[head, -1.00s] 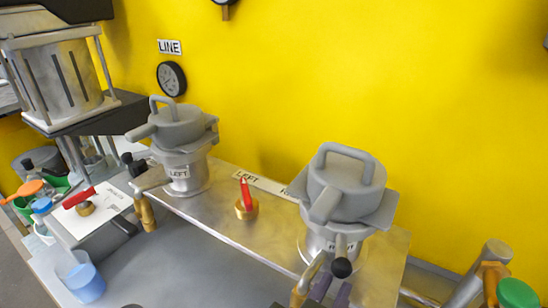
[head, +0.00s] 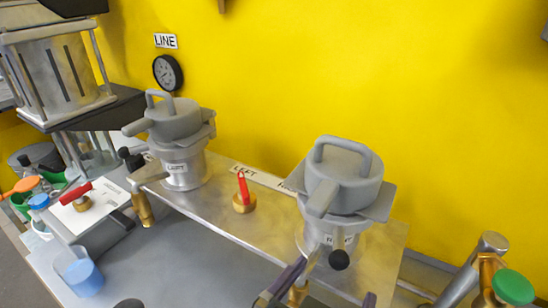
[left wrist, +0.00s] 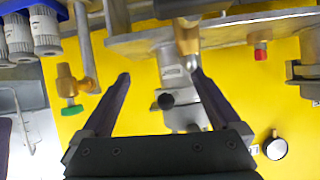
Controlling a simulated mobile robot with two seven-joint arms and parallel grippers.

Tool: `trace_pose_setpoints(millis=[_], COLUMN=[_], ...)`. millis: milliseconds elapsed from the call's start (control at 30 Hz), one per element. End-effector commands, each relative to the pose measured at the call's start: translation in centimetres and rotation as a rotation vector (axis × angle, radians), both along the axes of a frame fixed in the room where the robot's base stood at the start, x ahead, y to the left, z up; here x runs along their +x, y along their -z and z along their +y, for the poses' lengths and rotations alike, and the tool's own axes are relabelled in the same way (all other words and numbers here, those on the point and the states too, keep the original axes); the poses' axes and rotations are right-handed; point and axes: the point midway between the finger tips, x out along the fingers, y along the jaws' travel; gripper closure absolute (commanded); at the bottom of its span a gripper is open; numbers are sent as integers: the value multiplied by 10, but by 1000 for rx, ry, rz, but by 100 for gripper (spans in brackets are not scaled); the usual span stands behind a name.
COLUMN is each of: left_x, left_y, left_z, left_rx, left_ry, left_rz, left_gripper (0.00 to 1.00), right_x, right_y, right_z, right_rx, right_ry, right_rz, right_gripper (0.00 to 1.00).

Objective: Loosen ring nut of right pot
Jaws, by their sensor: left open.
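The right pot (head: 340,185) is a grey lidded vessel with a loop handle on top, standing at the right end of the metal shelf. A bar ending in a black ball knob (head: 339,260) sticks out low on its front; the ring nut itself is hard to make out. My left gripper (head: 334,282) is open in front of and below this pot, its dark purple fingers on either side of the knob. In the left wrist view the black knob (left wrist: 166,101) shows between the spread fingers (left wrist: 160,76), with nothing gripped. My right gripper is out of view.
The left pot (head: 178,135) stands at the shelf's other end. A red-handled brass valve (head: 243,197) sits between the pots. A green-capped brass valve (head: 512,287) is at the lower right. A blue cup (head: 83,277) stands on the grey bench at lower left.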

Motion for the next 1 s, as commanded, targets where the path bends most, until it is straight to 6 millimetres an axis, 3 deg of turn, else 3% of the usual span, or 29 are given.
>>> trace_pose_setpoints(millis=[33,400,800,1000], left_x=[5,4,-32,-45], left_y=[-31,-33,-61,-65], left_z=[-35,-34,-12,-1], left_rx=[-108,-106,-106,-105], left_ry=[-20,-22,-18,-21], left_rz=[5,3,6,3], left_gripper=[0,0,0,0], right_x=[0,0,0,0], right_y=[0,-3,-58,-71], right_z=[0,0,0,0], right_rx=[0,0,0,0], right_ry=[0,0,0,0], right_rz=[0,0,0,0], right_gripper=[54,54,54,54])
